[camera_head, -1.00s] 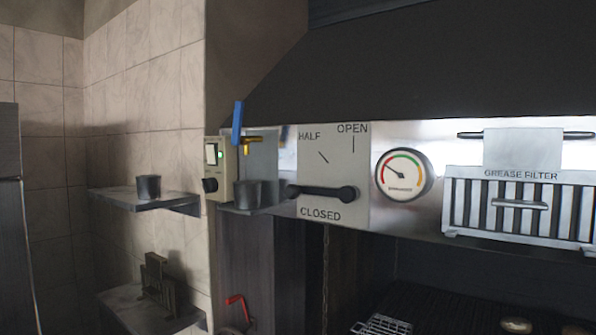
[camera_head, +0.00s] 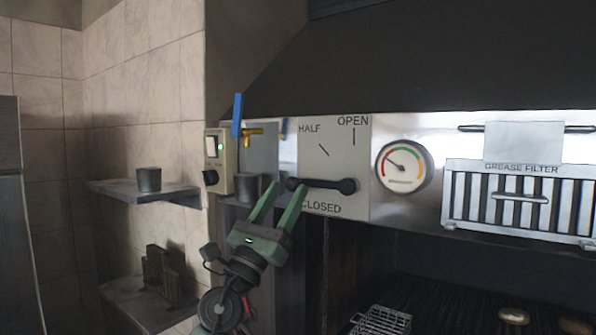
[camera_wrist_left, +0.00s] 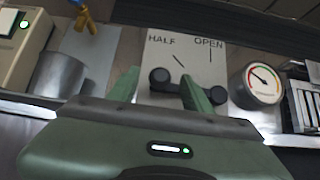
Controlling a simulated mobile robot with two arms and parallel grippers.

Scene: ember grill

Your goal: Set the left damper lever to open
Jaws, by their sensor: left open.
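The damper lever (camera_head: 322,184) is a dark bar with round ends, mounted on a pale plate (camera_head: 335,152) marked HALF, OPEN and CLOSED. It lies about level, just above the CLOSED label. My left gripper (camera_head: 281,195) is green, open and empty, with its fingertips near the lever's left end. My right gripper is not in view.
A round gauge (camera_head: 404,167) and the grease filter (camera_head: 520,198) sit right of the plate. A blue-handled valve (camera_head: 238,115), a switch box (camera_head: 217,163) and a metal cup (camera_head: 246,187) are close on the left. The dark hood (camera_head: 440,60) overhangs above.

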